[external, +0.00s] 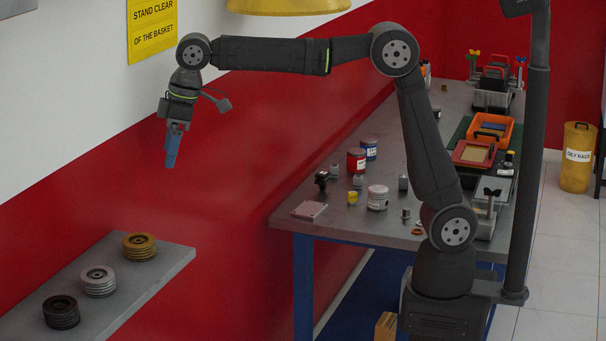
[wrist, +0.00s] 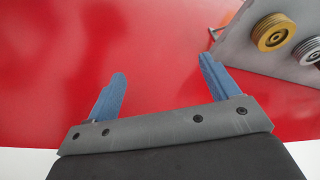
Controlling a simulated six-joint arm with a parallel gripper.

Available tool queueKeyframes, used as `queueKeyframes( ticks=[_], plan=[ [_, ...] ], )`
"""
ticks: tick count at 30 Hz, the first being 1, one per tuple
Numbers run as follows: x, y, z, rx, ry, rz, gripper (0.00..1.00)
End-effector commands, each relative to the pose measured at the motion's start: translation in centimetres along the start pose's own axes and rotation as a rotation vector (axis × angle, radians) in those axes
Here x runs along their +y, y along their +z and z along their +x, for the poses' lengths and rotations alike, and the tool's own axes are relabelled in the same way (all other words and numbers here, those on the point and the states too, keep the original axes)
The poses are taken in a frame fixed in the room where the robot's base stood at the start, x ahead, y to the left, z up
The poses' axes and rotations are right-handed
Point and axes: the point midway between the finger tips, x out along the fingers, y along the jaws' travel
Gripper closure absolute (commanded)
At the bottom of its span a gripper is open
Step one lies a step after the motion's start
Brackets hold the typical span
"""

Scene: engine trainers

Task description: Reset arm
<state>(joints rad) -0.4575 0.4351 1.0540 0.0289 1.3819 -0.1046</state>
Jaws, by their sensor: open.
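My gripper (external: 171,150) hangs from my raised arm, left of the workbench and above the level of the grey shelf. Its blue fingers point down in the external view. In the wrist view, my gripper (wrist: 160,92) shows two blue fingers spread wide apart with nothing between them. The gripper is open, empty and touching nothing.
The grey shelf (external: 178,258) holds a brass pulley (external: 139,246), a silver pulley (external: 98,281) and a black pulley (external: 61,312). The workbench (external: 300,224) carries cans, an orange tray (external: 493,131) and small parts. A yellow basket (external: 290,6) hangs overhead. Air around my gripper is clear.

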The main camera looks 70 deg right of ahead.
Motion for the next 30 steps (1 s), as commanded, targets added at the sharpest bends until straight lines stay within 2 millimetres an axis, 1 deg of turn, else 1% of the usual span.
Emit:
queueKeyframes(
  ticks=[1,6,14,30],
  plan=[
    [1.0,0.5,0.0,0.000,0.003,0.010,0.20],
    [4.0,2.1,0.3,-0.001,0.008,0.033,0.20],
    [8.5,4.8,0.7,-0.001,0.019,0.072,0.20],
    [17.3,11.0,1.4,-0.001,0.047,0.172,0.20]
  ],
)
